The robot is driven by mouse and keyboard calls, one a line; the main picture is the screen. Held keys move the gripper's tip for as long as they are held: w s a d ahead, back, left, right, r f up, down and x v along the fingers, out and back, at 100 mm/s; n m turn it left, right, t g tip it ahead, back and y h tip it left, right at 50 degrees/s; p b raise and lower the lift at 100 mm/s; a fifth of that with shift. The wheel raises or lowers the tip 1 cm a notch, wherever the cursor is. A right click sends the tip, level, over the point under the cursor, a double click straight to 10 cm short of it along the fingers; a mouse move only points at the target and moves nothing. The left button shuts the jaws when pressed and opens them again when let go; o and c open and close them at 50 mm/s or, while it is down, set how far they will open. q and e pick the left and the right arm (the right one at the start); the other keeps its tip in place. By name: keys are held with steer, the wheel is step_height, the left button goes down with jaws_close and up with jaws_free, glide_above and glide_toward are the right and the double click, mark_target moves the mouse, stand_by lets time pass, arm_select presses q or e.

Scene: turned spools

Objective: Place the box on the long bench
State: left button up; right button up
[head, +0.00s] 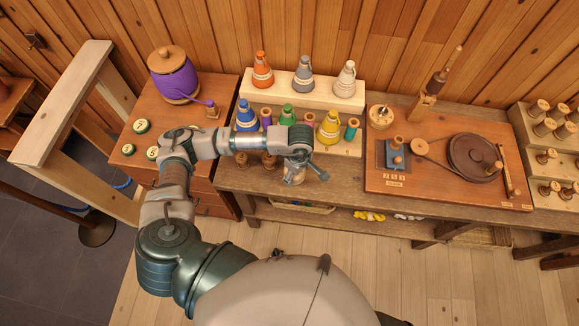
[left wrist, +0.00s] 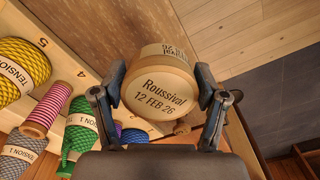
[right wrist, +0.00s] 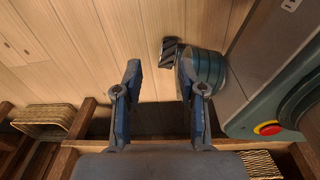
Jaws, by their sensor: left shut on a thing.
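A round, pale wooden box (left wrist: 160,92) with a lid reading "Roussival 12 FEB 26" sits between the fingers of my left gripper (left wrist: 160,74), which is shut on it. In the head view the box (head: 292,176) shows only partly under my left gripper (head: 306,172), over the front part of the long bench (head: 340,182). I cannot tell whether the box touches the bench top. My right gripper (right wrist: 159,70) is open and empty, above the floor in the right wrist view. It is not visible in the head view.
A stepped stand (head: 325,96) with colored thread cones fills the bench's back left. A wooden board (head: 440,188) with a dark wheel (head: 474,158) covers the right. A narrow front strip is clear.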

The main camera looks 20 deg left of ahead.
arm_select(q)
steer(key=s+d+f+n, duration=0.2)
steer(key=s+d+n, duration=0.15)
steer(key=n, duration=1.25)
steer(key=s+d+f+n, duration=0.2)
steer(key=d+f+n, duration=0.15)
steer(key=n, duration=1.15)
steer(key=w, duration=0.2)
steer(key=w+a, duration=0.1)
steer(key=w, duration=0.5)
steer(key=shift+a, duration=0.4)
glide_above(311, 171)
steer(key=shift+s+a+f, duration=0.1)
steer(key=shift+a+f, duration=0.05)
steer(key=shift+f, duration=0.2)
steer(key=shift+a+f, duration=0.1)
steer(key=shift+f, duration=0.05)
steer(key=f, duration=0.3)
steer(key=shift+d, duration=0.3)
steer(key=shift+d+f, duration=0.1)
steer(key=o, duration=1.1)
steer(key=shift+c, duration=0.2)
steer(key=shift+a, duration=0.2)
arm_select(e)
steer(key=shift+s, duration=0.2)
